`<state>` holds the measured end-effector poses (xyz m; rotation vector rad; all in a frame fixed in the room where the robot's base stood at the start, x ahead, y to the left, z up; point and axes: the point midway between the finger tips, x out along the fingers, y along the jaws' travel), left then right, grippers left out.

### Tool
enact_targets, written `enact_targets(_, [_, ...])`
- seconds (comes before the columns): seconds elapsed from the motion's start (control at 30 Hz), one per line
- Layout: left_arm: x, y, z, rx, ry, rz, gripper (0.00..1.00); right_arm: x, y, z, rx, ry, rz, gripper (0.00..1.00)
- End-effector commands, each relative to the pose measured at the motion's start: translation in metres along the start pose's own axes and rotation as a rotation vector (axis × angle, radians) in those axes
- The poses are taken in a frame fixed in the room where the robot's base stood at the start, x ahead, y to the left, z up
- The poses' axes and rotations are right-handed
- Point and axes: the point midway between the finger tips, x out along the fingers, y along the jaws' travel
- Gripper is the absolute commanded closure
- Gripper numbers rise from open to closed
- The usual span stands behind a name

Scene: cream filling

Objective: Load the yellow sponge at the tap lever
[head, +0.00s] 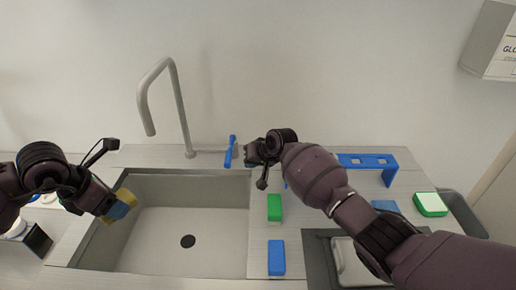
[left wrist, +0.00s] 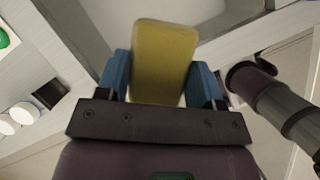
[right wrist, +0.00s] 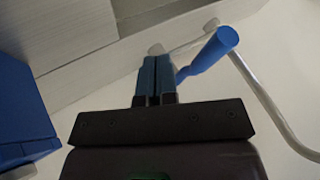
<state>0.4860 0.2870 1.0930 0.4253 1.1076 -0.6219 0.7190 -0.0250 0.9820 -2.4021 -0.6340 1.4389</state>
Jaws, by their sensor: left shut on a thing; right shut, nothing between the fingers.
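My left gripper (head: 112,210) is shut on the yellow sponge (head: 123,196) over the left side of the sink. In the left wrist view the yellow sponge (left wrist: 163,60) stands out between the blue fingertips (left wrist: 163,82). The blue tap lever (head: 230,151) is to the right of the grey tap (head: 178,105), behind the sink. My right gripper (head: 250,155) is shut and empty just right of the lever. In the right wrist view the blue lever (right wrist: 210,52) is beside my shut fingertips (right wrist: 156,75); I cannot tell whether they touch.
The steel sink (head: 160,235) is empty, with a dark drain (head: 188,241). A green sponge (head: 274,207) and a blue sponge (head: 276,257) lie right of it. A blue rack (head: 368,161) stands behind my right arm. A green-and-white block (head: 430,204) is at the far right.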

Motion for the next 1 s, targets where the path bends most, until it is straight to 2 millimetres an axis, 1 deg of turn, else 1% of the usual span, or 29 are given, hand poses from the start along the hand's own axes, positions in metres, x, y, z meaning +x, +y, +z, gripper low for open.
enact_targets(0.4, [-0.003,0.000,0.001,0.000,0.000,0.000,0.58,-0.058,-0.001,0.002,0.000,0.003,0.000,1.00])
enact_targets(0.6, [-0.003,0.000,0.001,0.000,0.000,0.000,0.58,-0.084,-0.003,0.002,0.000,0.002,0.000,1.00])
enact_targets(0.8, [-0.002,0.000,0.001,0.000,0.000,0.000,0.58,-0.098,-0.004,0.003,0.001,0.001,0.000,1.00])
enact_targets(1.0, [-0.002,0.000,0.001,0.000,0.000,0.000,0.58,-0.100,-0.004,0.003,0.002,0.000,0.000,1.00])
